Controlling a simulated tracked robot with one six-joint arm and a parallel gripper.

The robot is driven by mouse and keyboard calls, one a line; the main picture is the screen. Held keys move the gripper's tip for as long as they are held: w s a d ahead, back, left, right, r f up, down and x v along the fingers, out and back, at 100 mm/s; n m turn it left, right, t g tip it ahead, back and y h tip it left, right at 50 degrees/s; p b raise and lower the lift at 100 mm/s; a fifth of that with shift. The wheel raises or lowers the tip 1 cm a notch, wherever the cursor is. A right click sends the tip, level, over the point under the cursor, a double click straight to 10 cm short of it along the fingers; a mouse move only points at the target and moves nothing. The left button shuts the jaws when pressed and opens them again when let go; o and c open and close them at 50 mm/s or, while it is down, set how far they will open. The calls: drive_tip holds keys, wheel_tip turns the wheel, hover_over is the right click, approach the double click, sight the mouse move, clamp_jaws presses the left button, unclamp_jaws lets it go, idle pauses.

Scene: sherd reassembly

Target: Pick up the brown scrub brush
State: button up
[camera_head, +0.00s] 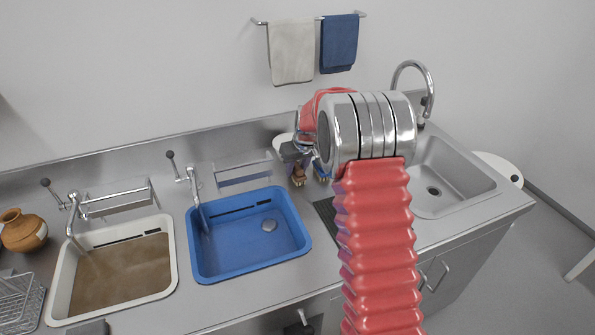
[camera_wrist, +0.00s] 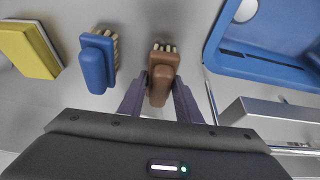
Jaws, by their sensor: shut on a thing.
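The brown scrub brush (camera_wrist: 162,76) has pale bristles and sits between the two fingers of my gripper (camera_wrist: 160,88) in the wrist view. My gripper is shut on its brown body. In the head view the brown brush (camera_head: 298,175) shows small below my gripper (camera_head: 297,160), at the counter to the right of the blue basin. My arm's wrist hides part of that area in the head view. I cannot tell whether the brush touches the counter.
A blue brush (camera_wrist: 97,62) lies left of the brown one, with a yellow sponge (camera_wrist: 30,48) beyond it. The blue basin (camera_head: 197,262) is close by, and a basin of brown water (camera_head: 62,290) stands farther left. A steel sink (camera_head: 470,190) is at right.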

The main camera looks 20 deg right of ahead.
sight(297, 164)
wheel_tip(297, 164, up, 10)
drive_tip(key=shift+f, duration=0.15)
idle(0.3)
drive_tip(key=o, duration=0.6)
drive_tip(key=c, duration=0.4)
